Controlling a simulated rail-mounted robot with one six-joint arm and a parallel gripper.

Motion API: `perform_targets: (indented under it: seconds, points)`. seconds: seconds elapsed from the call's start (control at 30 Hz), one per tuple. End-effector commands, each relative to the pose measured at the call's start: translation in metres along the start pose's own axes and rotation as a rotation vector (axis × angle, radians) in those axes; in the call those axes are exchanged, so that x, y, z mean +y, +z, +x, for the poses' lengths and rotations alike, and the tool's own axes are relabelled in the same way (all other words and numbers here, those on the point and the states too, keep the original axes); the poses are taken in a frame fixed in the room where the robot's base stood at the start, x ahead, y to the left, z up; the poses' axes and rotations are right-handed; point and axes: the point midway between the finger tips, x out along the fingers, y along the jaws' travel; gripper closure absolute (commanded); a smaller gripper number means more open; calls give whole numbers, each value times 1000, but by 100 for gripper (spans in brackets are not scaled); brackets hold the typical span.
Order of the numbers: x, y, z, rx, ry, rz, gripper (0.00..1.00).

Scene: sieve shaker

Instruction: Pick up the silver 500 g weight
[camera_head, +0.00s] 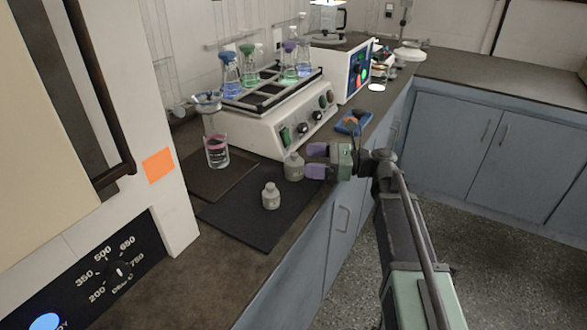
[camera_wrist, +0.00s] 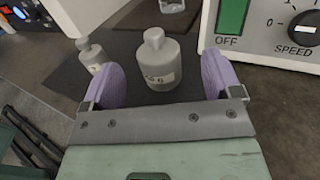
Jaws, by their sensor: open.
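Two silver-grey knobbed weights stand upright on a dark mat (camera_head: 245,222). The larger weight (camera_head: 293,167) is at the mat's far end, close in front of my gripper (camera_head: 316,160). In the wrist view this larger weight (camera_wrist: 160,68) is centred in the gap between my two purple fingers; its label is only partly legible. The smaller-looking weight (camera_head: 271,196) stands nearer the head camera. In the wrist view the smaller weight (camera_wrist: 91,55) is at the left, partly hidden by the left finger. My gripper is open, level and empty.
The sieve-shaker-like machine (camera_head: 270,125) with flasks stands just behind the larger weight. A beaker (camera_head: 216,150) with pinkish liquid stands on a brown mat to the left. A blue-and-orange object (camera_head: 353,122) lies near the bench edge. The bench front is clear.

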Motion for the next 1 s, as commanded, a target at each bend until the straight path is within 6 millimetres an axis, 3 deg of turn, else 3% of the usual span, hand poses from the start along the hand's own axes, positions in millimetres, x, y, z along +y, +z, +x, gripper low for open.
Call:
perform_targets:
  seconds: [0.3,0.53,1.0]
  points:
    - [3,1,47,0,3,-1,16]
    - [2,1,51,1,0,-1,16]
    - [2,1,51,1,0,-1,87]
